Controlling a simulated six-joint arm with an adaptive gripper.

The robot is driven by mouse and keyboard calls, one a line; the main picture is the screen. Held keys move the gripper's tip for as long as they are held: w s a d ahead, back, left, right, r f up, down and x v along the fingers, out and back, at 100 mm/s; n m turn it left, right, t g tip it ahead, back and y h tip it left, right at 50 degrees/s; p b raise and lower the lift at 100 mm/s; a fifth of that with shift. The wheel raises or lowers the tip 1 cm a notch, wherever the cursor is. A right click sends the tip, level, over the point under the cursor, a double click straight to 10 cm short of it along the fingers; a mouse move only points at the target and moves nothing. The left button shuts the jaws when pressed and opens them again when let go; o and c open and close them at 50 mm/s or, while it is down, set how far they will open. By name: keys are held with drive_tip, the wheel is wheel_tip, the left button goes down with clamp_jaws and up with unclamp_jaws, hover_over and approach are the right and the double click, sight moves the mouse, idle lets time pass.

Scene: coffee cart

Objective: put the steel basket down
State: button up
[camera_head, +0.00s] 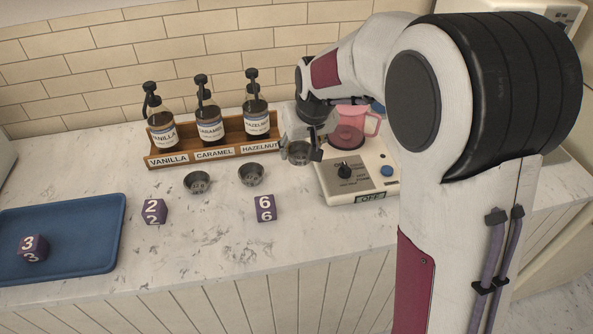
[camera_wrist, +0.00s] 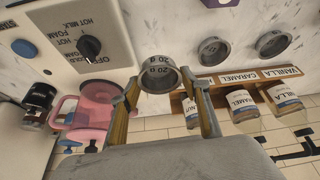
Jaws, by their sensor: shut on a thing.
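The steel basket (camera_head: 299,154) is a small round metal cup. My gripper (camera_head: 301,150) is shut on it, in front of the right end of the syrup rack and left of the machine. In the wrist view the basket (camera_wrist: 157,78), marked "20 g", sits between the two fingertips of my gripper (camera_wrist: 162,82). It looks nearer to the camera than the other baskets, but I cannot tell its exact height over the counter. Two similar steel baskets stand on the marble counter, one at the left (camera_head: 197,182) and one nearer (camera_head: 250,174).
A wooden rack (camera_head: 198,158) holds vanilla, caramel and hazelnut bottles. The white machine (camera_head: 360,178) with a pink pitcher (camera_head: 357,122) stands close right. Dice marked 2 (camera_head: 154,211) and 6 (camera_head: 265,208) and a blue tray (camera_head: 90,235) lie in front. Counter between is free.

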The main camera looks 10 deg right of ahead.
sight(300, 144)
drive_tip(key=shift+w+d+f, duration=0.2)
drive_tip(key=shift+w+d, duration=0.05)
drive_tip(key=shift+d, duration=0.15)
drive_tip(key=shift+w+d+f, duration=0.15)
drive_tip(key=shift+w+d, duration=0.05)
drive_tip(key=shift+d, duration=0.2)
drive_tip(key=shift+w+d+f+n+y, duration=0.2)
drive_tip(key=shift+w+d+n+y, duration=0.1)
drive_tip(key=shift+w+d+n, duration=0.35)
drive_tip(key=n+y, duration=0.1)
drive_tip(key=n, duration=0.1)
drive_tip(key=w+a+r+n+g, duration=0.1)
drive_tip(key=n, duration=0.2)
drive_tip(key=a+n+y, duration=0.1)
drive_tip(key=n, duration=0.1)
drive_tip(key=shift+w+r+n+g+y, duration=0.2)
drive_tip(key=shift+r+n+g+y, duration=0.1)
drive_tip(key=shift+r+n+g, duration=0.1)
drive_tip(key=shift+s+a+n, duration=0.2)
drive_tip(key=shift+s+n, duration=0.05)
drive_tip(key=shift+n, duration=0.4)
drive_tip(key=shift+f, duration=0.15)
drive_tip(key=shift+f, duration=1.2)
